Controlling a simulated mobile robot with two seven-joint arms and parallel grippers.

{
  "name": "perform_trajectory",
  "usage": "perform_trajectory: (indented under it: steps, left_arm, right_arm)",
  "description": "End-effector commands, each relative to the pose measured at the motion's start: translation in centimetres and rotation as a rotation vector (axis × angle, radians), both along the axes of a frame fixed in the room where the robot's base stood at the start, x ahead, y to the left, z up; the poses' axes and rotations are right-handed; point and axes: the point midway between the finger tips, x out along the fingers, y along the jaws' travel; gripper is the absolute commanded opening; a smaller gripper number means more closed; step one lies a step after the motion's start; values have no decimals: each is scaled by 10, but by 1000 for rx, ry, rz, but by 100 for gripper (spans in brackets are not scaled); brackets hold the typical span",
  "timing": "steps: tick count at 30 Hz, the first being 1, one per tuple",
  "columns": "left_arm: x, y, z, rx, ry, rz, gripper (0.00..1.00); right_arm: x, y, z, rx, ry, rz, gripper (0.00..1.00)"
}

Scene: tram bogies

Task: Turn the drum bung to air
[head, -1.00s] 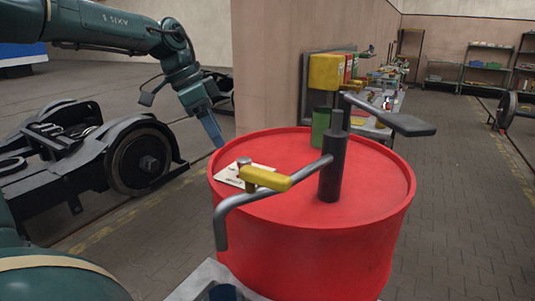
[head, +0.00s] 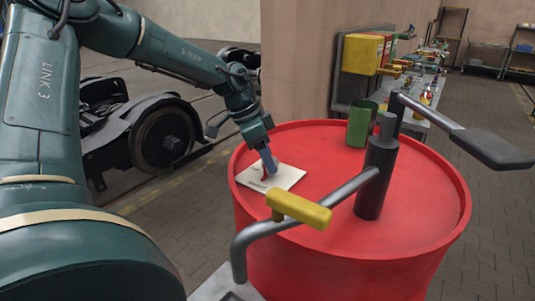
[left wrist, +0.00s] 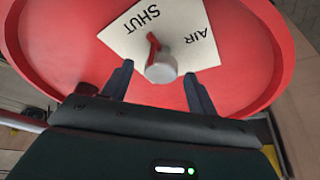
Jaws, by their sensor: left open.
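The red drum (head: 330,250) stands in front of me with a white label plate (head: 285,178) on its lid. In the left wrist view the plate (left wrist: 120,35) reads SHUT and AIR. The drum bung (left wrist: 161,67) is a round grey knob with a red pointer (left wrist: 152,42), which points nearer to the word SHUT. My left gripper (head: 268,163) is over the plate and largely hides the bung in the head view. In the left wrist view its open fingers (left wrist: 157,72) are on either side of the bung, with gaps visible. My right gripper is out of view.
A dark pump post (head: 376,180) with a bent grey crank and yellow grip (head: 298,208) rises from the lid, right of the plate. A green can (head: 361,125) stands behind. A bogie (head: 160,135) and a cluttered bench (head: 425,105) lie beyond.

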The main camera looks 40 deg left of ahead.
Motion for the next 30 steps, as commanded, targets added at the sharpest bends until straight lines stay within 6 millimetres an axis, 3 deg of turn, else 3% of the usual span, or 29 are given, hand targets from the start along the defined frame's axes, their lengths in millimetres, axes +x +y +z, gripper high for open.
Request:
perform_trajectory:
  steps: [11, 27, 30]
  left_arm:
    - [2, -1, -6, 0, -1, 0, 59]
    - [2, -1, -5, 0, -1, 0, 15]
    - [2, -1, -5, 0, -1, -2, 15]
  right_arm:
    - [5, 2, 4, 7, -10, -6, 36]
    - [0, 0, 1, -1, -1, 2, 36]
    - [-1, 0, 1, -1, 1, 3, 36]
